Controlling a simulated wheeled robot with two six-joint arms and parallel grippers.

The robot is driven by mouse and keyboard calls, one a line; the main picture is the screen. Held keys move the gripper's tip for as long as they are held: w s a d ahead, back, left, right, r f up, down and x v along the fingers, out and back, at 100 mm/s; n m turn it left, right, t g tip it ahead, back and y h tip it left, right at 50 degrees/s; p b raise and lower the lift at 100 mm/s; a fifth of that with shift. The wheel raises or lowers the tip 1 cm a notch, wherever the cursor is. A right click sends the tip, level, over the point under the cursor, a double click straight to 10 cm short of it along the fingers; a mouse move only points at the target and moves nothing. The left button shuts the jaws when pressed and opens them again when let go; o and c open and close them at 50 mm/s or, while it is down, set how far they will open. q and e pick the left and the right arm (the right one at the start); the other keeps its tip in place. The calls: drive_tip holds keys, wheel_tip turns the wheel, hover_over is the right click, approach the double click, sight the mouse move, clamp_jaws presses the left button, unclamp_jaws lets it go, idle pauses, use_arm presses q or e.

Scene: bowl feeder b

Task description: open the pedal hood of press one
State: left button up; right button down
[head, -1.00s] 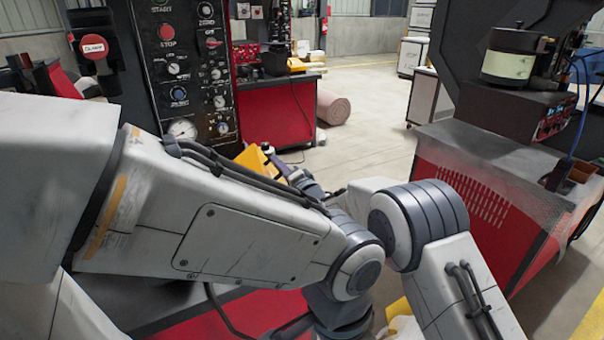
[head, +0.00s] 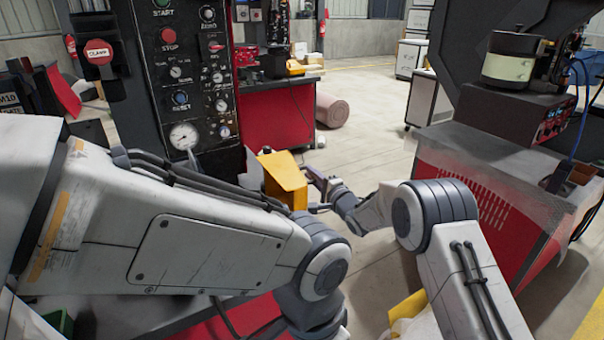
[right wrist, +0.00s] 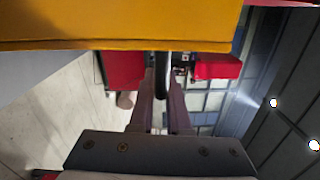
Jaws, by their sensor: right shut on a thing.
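The yellow pedal hood (head: 285,179) is at the foot of press one's dark control panel (head: 185,75) in the head view, its lower part hidden behind my left arm. My right gripper (head: 313,187) is at the hood's right side. In the right wrist view the fingers (right wrist: 163,108) are closed on a dark upright handle (right wrist: 162,84) below the yellow hood edge (right wrist: 120,35). What the hood covers is hidden. My left arm crosses the head view from the left; its gripper is out of view.
A red CLAMP button box (head: 98,52) stands at the left. A red cabinet (head: 277,118) and a pink roll (head: 331,109) are behind. A red machine with a grey top (head: 480,150) stands at the right. Open floor (head: 375,135) lies between.

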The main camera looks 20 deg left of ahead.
drive_tip(key=shift+a+f, duration=0.1)
drive_tip(key=c, duration=0.9)
unclamp_jaws()
drive_tip(key=shift+s+d, duration=0.2)
drive_tip(key=shift+d, duration=0.1)
drive_tip(key=b+v, duration=0.1)
drive_tip(key=v, duration=0.8)
drive_tip(key=shift+s+d, duration=0.25)
drive_tip(key=shift+s, duration=0.05)
